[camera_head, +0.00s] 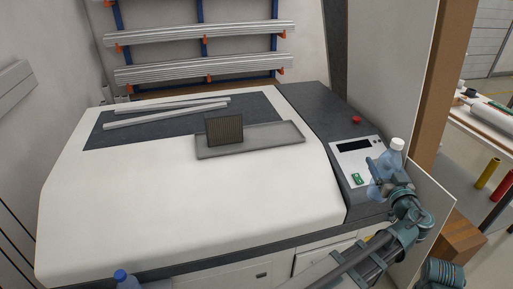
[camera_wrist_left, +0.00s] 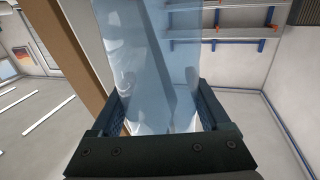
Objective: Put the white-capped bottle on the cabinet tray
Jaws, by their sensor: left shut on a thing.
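The white-capped bottle (camera_head: 386,164) is clear blue and stands out at the right of the head view, cap up and slightly tilted. My left gripper (camera_head: 382,187) is shut on its body and holds it in front of the control panel side of the cabinet. In the left wrist view the bottle (camera_wrist_left: 155,50) fills the space between the fingers of my left gripper (camera_wrist_left: 160,112). The grey cabinet tray (camera_head: 278,136) lies on the cabinet top, left of the bottle and apart from it. My right gripper is not in view.
A dark brown ribbed block (camera_head: 224,129) stands on the tray's left part; its right part is bare. Metal bars (camera_head: 165,116) lie behind it. A red button (camera_head: 356,119) sits on the cabinet. A blue-capped bottle (camera_head: 124,279) shows at the lower edge. A panel (camera_head: 390,70) stands at right.

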